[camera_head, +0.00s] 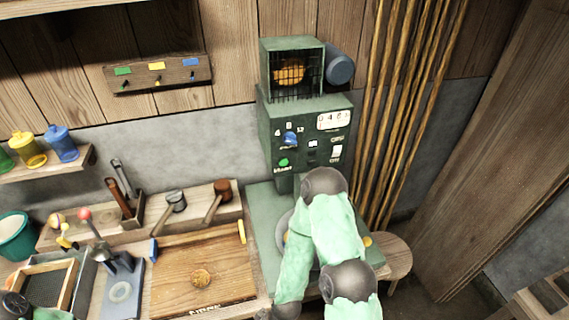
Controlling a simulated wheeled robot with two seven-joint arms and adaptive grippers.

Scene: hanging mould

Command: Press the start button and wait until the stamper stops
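The green stamper machine (306,118) stands against the wall, with a caged top that has something orange inside. Its front panel carries a green start button (283,162) at the lower left, a blue dial (290,138), a small dark switch and a white on/off switch (335,154). A white counter (333,120) sits at the upper right. One of my arms, green with dark grey joints, stands before the machine and covers much of its base and work plate. Its gripper is hidden. I cannot see any gripper fingers. The start button is uncovered.
A wooden board (205,268) with a round piece lies left of the machine. Two mallets (218,200) rest behind it. A hand press (118,275) stands further left.

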